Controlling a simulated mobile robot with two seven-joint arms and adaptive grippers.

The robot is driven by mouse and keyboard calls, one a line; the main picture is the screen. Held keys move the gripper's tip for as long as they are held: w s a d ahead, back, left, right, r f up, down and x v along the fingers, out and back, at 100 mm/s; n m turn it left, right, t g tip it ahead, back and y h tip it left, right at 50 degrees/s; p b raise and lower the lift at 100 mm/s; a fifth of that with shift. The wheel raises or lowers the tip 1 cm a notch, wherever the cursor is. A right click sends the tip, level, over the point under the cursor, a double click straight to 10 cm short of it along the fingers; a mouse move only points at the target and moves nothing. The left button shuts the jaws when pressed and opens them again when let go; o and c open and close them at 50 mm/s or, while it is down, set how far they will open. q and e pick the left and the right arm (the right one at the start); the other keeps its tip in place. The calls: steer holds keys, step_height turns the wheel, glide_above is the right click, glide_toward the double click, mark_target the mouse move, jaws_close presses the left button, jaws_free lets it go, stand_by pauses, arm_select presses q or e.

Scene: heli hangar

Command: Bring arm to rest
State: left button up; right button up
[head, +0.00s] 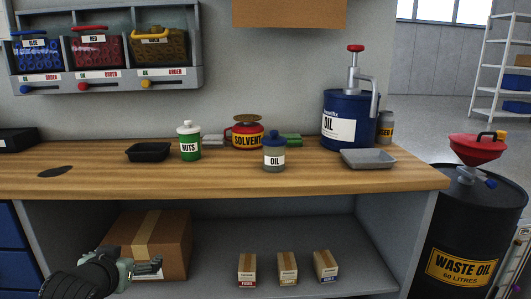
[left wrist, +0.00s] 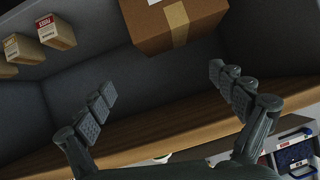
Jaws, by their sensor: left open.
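My left gripper (head: 150,266) shows at the lower left of the head view, in front of the lower shelf and below the worktop. In the left wrist view its two fingers (left wrist: 160,90) are spread wide apart with nothing between them. A brown cardboard box (head: 160,243) stands on the lower shelf just behind the gripper in the head view. The box also shows at the top of the left wrist view (left wrist: 200,25), beyond the fingertips. I cannot tell the exact gap between them. My right gripper is in neither view.
The wooden worktop (head: 340,181) lies above the gripper, its front edge close by. Three small boxes stand on the shelf (head: 215,230). A waste oil drum (head: 465,230) is at the right.

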arm_select(q)
steer(key=s+d+f+m+g, duration=0.1)
steer(key=s+d+f+g, duration=0.2)
steer(key=s+f, duration=2.4)
step_height(320, 180, down, 3)
steer(key=g, duration=0.5)
steer(key=shift+m+g+h, duration=0.3)
steer(key=shift+g, duration=0.1)
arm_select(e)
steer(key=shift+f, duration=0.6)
